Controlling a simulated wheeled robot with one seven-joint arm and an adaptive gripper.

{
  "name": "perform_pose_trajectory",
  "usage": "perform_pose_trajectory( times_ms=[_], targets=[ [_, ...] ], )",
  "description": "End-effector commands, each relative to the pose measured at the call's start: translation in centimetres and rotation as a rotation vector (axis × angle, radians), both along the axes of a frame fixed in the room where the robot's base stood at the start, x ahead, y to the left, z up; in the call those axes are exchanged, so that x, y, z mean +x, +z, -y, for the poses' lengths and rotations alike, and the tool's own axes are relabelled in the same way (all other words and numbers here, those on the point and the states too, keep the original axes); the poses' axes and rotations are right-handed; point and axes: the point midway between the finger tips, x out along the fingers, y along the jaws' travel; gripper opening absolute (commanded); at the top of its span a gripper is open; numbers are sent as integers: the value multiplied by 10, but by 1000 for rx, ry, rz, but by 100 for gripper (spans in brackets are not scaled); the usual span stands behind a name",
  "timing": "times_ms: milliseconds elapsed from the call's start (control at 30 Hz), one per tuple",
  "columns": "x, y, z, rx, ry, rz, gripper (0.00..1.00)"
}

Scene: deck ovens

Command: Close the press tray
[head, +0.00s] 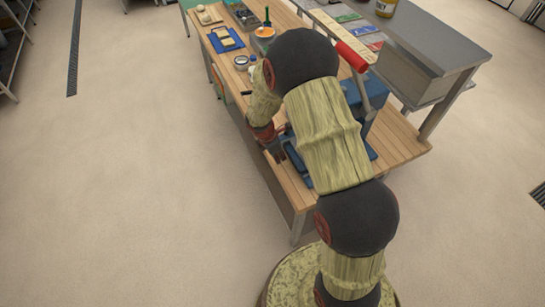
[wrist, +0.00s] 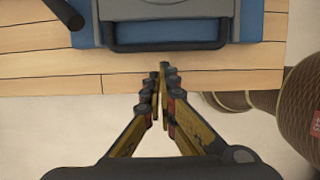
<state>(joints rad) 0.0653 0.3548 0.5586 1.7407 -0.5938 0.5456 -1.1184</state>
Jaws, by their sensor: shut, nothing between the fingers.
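The press (head: 372,98) is blue and stands on the wooden table, with a red-gripped lever on top; my arm hides much of it. In the wrist view its blue-grey tray (wrist: 90,32) shows at the top, with a dark bar handle (wrist: 168,46) along the front, above the table boards. How far the tray is out of the press I cannot tell. My gripper (wrist: 163,70) is shut and empty. Its fingertips appear just in front of the handle's middle, with a small gap in the picture. In the head view my gripper (head: 279,147) is partly hidden by my arm.
The wooden table (wrist: 45,78) ends close to the handle, with floor beyond its edge. A blue board (head: 226,40), an orange-rimmed bowl (head: 265,32) and small items lie at the table's far end. A grey raised shelf (head: 430,35) stands at right.

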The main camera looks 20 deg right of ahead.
Motion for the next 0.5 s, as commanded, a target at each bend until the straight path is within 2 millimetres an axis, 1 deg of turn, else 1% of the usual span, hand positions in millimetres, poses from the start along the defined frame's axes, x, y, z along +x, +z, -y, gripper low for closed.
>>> perform_pose_trajectory(
  times_ms=[33, 133, 500],
  targets=[
    [0, -1, 4, 0, -2, 1, 0],
    [0, -2, 8, 0, 0, 1, 0],
    [0, -2, 10, 0, 0, 1, 0]
  ],
)
